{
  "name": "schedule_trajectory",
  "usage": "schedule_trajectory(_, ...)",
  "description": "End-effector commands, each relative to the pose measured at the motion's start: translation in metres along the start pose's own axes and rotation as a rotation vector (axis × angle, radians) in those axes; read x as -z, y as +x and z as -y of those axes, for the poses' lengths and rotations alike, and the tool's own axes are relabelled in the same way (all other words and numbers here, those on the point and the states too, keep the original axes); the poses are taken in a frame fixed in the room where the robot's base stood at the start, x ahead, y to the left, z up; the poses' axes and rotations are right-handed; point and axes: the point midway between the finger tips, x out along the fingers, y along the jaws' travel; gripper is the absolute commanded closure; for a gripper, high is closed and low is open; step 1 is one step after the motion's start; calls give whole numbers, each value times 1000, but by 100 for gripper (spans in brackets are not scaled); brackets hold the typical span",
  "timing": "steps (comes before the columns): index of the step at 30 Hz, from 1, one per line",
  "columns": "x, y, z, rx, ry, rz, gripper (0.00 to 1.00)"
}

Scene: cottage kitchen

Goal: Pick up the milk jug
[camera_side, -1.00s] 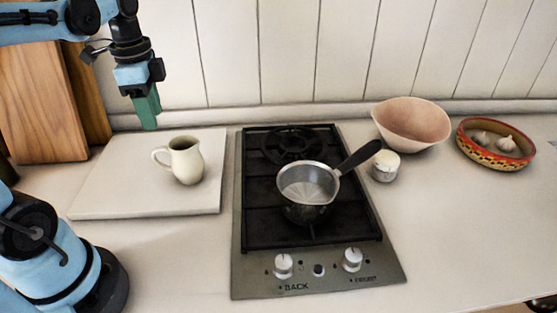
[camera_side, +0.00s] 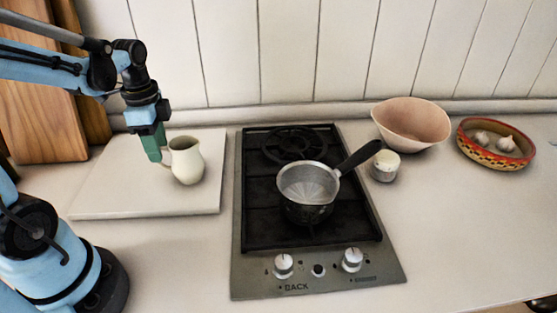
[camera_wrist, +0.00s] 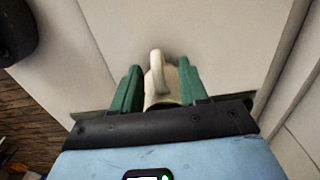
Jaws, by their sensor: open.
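The cream milk jug (camera_side: 187,163) stands upright on a pale board left of the hob. Its handle points left, toward my gripper (camera_side: 154,148). In the side view my gripper points down at the handle, and its green fingers hide part of it. In the wrist view the jug's handle (camera_wrist: 157,72) shows between the two green fingers of my gripper (camera_wrist: 157,90), with a gap on each side. The gripper is open. The jug's body is mostly hidden in the wrist view.
The pale board (camera_side: 110,195) has free room left and in front of the jug. A saucepan (camera_side: 308,190) sits on the hob (camera_side: 255,260) to the right. A pink bowl (camera_side: 411,125), a small white pot (camera_side: 385,166) and a garlic dish (camera_side: 490,158) stand farther right.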

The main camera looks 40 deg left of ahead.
Motion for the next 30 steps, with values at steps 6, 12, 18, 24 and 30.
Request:
schedule_trajectory(6, -3, 25, -2, 0, 0, 0, 57)
schedule_trajectory(12, -3, 36, -2, 0, 0, -1, 57)
schedule_trajectory(18, -4, 37, -2, 0, 0, -1, 57)
schedule_trajectory(24, -4, 36, -2, 0, 0, -1, 80)
schedule_trajectory(30, -4, 36, -2, 0, 0, -1, 100)
